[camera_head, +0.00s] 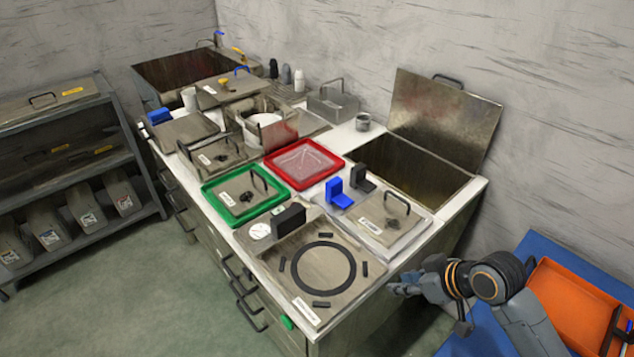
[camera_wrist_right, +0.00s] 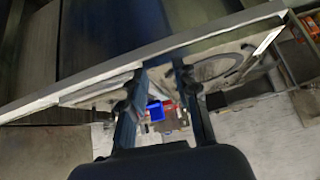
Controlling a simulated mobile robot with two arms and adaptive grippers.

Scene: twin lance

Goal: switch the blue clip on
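The blue clip (camera_head: 339,193) stands in the head view on the counter, at the back left corner of a lidded steel tray (camera_head: 391,220). It has an upright block and a lower flat part. A dark clip (camera_head: 362,178) stands just behind and right of it. My right gripper (camera_head: 402,287) is off the counter's right front edge, well apart from the blue clip. In the right wrist view my right gripper (camera_wrist_right: 161,85) has its two fingers spread with nothing held. A blue patch (camera_wrist_right: 156,111) shows between them, farther off; it looks like the blue clip. My left gripper is out of view.
A steel plate with a black ring (camera_head: 322,268) lies at the counter's near end. A green tray (camera_head: 246,196) and a red tray (camera_head: 304,164) lie beyond. An open steel lid (camera_head: 444,115) stands behind a sunken basin. An orange tray (camera_head: 572,300) sits at right.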

